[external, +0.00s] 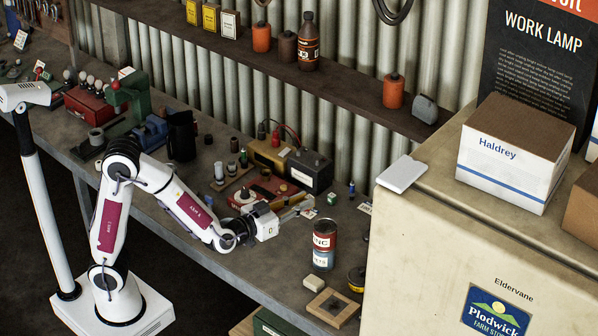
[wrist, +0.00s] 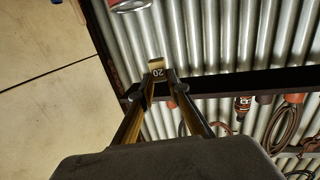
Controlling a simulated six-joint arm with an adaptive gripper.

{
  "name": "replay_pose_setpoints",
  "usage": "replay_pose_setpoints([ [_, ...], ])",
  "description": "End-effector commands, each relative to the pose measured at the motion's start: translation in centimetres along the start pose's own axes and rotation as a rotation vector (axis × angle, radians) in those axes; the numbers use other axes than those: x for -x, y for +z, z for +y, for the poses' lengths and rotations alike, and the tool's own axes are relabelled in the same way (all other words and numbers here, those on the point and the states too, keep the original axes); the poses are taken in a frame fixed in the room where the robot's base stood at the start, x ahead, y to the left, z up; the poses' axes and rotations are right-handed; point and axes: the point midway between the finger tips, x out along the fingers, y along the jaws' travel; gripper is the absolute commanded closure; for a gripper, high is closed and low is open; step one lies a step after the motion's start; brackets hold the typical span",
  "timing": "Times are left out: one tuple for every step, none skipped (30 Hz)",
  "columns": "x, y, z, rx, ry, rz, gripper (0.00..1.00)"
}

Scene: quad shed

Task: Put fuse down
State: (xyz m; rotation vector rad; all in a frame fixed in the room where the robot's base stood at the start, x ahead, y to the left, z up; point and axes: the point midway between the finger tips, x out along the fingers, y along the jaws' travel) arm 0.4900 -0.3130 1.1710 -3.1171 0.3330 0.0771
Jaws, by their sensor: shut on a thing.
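A small tan fuse (wrist: 157,72) marked "20" sits between the fingertips of my gripper (wrist: 157,84) in the wrist view. The two long yellowish fingers are shut on it, and it stands out at their tips. In the external view my gripper (external: 303,206) reaches out to the right, low over the workbench (external: 270,275), with its fingers roughly level. The fuse is too small to make out clearly there. I cannot tell from these views whether it touches anything beyond the fingers.
Stacked red and blue cans (external: 323,246) stand right of my gripper. A black battery-like box (external: 310,171) and a yellow box (external: 271,152) stand behind it. A cream cabinet (external: 430,240) bounds the right side. Bare bench lies in front of my gripper.

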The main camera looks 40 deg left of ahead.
Motion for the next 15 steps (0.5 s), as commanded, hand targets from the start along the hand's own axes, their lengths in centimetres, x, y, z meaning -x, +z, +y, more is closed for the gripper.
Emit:
replay_pose_setpoints([
  [0.2,-0.9,0.2,0.002,0.022,0.004,0.95],
  [0.3,-1.3,0.5,0.001,0.037,0.003,0.95],
  [0.5,-1.9,0.7,0.001,0.055,0.004,0.95],
  [0.7,-2.2,0.9,-0.001,0.069,0.004,0.95],
  [0.8,-2.7,1.0,-0.001,0.083,0.004,0.95],
  [1.0,-3.2,1.3,-0.003,0.101,0.004,0.95],
  [1.2,-3.6,1.4,-0.003,0.115,0.004,0.95],
  [1.4,-4.0,1.6,-0.004,0.128,0.004,0.95],
  [1.6,-4.5,1.8,-0.005,0.147,0.004,0.95],
  [1.9,-4.9,2.0,-0.005,0.160,0.004,0.95],
  [2.1,-5.2,2.2,-0.007,0.174,0.004,0.95],
  [2.4,-5.7,2.3,-0.007,0.191,0.004,0.95],
  [2.6,-6.1,2.5,-0.008,0.204,0.004,0.95],
  [2.8,-6.5,2.6,-0.009,0.217,0.004,0.95],
  [3.1,-7.0,2.7,-0.011,0.234,0.004,0.95],
])
